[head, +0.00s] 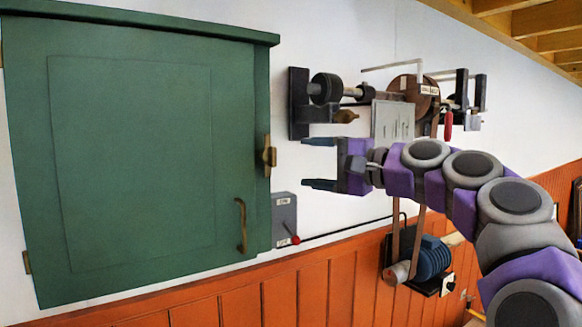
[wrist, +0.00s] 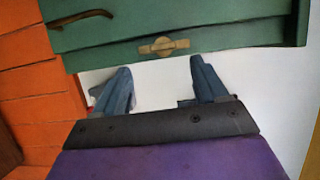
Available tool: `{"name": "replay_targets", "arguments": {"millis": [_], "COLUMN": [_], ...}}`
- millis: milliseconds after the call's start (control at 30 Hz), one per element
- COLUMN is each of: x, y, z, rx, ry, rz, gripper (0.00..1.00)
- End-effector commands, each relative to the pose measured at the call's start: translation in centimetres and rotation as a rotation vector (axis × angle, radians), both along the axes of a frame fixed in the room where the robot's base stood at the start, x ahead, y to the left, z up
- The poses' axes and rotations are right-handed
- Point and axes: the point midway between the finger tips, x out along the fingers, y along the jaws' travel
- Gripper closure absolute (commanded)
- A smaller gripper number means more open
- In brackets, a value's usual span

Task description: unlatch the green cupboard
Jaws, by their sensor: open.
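The green cupboard (head: 130,160) hangs on the white wall at the left of the head view, its door shut. A brass latch (head: 268,156) sits on its right side edge, and a curved brass handle (head: 241,225) is low on the door. My gripper (head: 310,162) is open and empty, to the right of the latch and apart from it. In the wrist view the latch (wrist: 164,46) lies on the cupboard (wrist: 220,30) just beyond and between the two fingers (wrist: 158,85). The handle (wrist: 82,18) shows at upper left there.
A grey switch box (head: 285,220) with a red lever is on the wall below the latch. Behind my arm are a wall-mounted machine (head: 392,118) and a blue motor (head: 433,260) with a belt. Orange panelling (head: 290,290) covers the lower wall.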

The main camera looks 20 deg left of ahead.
Motion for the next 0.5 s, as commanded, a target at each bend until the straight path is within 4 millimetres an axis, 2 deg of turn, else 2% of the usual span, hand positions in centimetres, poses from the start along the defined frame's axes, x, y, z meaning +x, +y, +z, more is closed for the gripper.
{"name": "replay_targets", "arguments": {"millis": [33,200,333,500], "x": [-0.3,-1.3,-2.0,-2.3], "y": [-1.2,-4.3,-6.1,-7.4], "z": [0.0,0.0,0.0,0.0], "rx": [0.003,0.001,-0.002,-0.001], "ry": [-0.001,-0.001,-0.002,-0.001], "rz": [-0.003,-0.004,-0.002,-0.002], "gripper": [0.28,0.28,0.28,0.28]}}
